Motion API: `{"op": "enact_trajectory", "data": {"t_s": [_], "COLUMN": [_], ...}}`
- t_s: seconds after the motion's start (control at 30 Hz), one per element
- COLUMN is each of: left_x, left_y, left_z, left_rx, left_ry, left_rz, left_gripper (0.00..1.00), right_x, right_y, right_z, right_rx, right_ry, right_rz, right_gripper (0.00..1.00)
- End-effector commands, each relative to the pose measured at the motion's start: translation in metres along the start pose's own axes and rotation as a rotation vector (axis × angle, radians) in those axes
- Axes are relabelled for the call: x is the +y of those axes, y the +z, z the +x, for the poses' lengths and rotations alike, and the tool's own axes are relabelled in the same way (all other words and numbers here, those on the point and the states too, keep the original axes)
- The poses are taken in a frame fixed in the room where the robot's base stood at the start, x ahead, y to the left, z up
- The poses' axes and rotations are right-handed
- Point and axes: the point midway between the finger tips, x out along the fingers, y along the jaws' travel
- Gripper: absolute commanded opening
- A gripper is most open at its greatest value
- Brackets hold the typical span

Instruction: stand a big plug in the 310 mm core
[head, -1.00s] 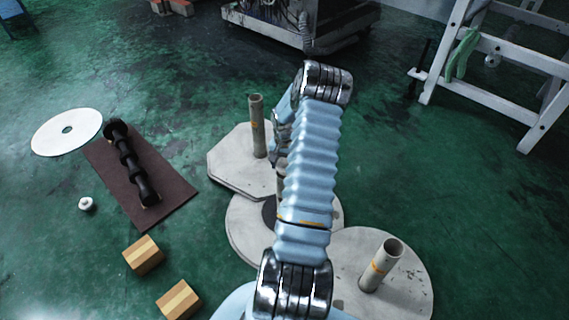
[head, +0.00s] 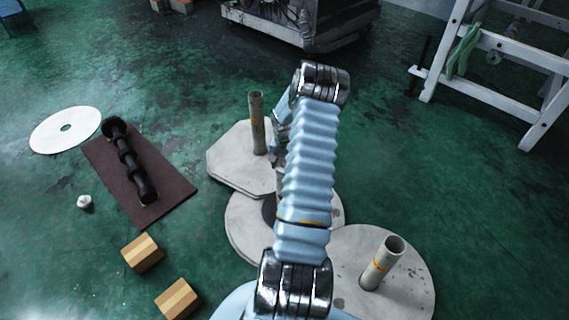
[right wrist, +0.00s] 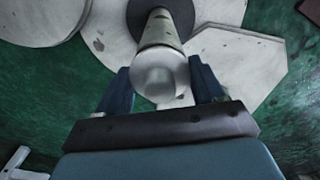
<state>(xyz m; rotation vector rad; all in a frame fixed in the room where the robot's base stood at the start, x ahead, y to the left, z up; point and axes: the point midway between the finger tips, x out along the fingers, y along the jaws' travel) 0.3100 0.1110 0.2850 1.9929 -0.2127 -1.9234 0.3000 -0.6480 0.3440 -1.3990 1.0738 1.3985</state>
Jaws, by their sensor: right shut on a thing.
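My right gripper (right wrist: 160,68) is shut on a pale, rounded plug (right wrist: 158,80) in the right wrist view. That tube rises from a dark disc (right wrist: 180,8) on a pale plate. In the head view my right arm hides most of this middle core and the plug. Two other cores stand upright, one at the back (head: 257,122) and one at front right (head: 382,263). My left gripper is not in view.
A small white piece (head: 85,202) stands on the floor near a brown mat (head: 178,185) bearing a black lobed bar (head: 132,170). A white disc (head: 50,136) and two wooden blocks (head: 142,253) lie left. A white ladder frame (head: 490,85) stands right.

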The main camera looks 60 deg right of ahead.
Motion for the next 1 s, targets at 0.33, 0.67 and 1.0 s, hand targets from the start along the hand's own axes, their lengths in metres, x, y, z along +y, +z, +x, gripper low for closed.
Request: {"op": "enact_trajectory", "data": {"t_s": [0.33, 0.67, 1.0], "left_x": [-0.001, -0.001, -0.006], "left_y": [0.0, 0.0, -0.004], "left_z": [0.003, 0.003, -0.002], "left_rx": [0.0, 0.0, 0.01], "left_ry": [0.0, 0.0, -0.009], "left_rz": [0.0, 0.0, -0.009], "left_gripper": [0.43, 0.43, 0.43], "right_x": [0.0, 0.0, -0.001], "right_y": [0.0, 0.0, -0.001], "right_z": [0.004, 0.004, -0.037], "right_rx": [0.0, 0.0, 0.005], "right_ry": [0.0, 0.0, 0.0], "right_rz": [0.0, 0.0, -0.001], "right_gripper": [0.85, 0.98, 0.98]}}
